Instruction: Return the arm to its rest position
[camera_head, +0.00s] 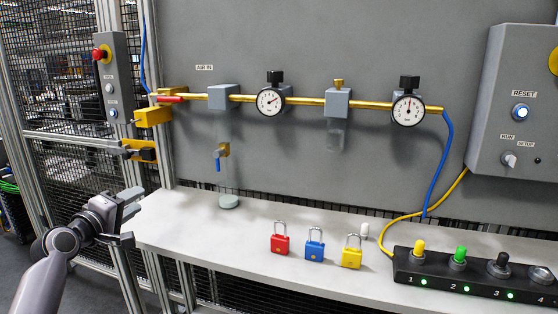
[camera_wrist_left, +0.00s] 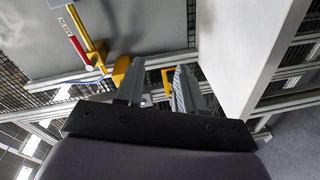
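My left gripper (camera_head: 132,216) is at the lower left of the head view, just off the left end of the white bench (camera_head: 185,231). Its two fingers stand apart with nothing between them. The left wrist view shows the same open, empty gripper (camera_wrist_left: 160,82), with the yellow bracket and the grey panel beyond the fingers. The gripper touches nothing that I can see. My right gripper is in neither view.
Red (camera_head: 280,244), blue (camera_head: 315,250) and yellow (camera_head: 351,257) padlocks stand on the bench. A black button strip (camera_head: 400,277) lies to their right. A yellow pipe with gauges (camera_head: 271,101) runs along the panel. A frame post (camera_head: 162,160) and yellow brackets (camera_head: 140,149) stand near the gripper.

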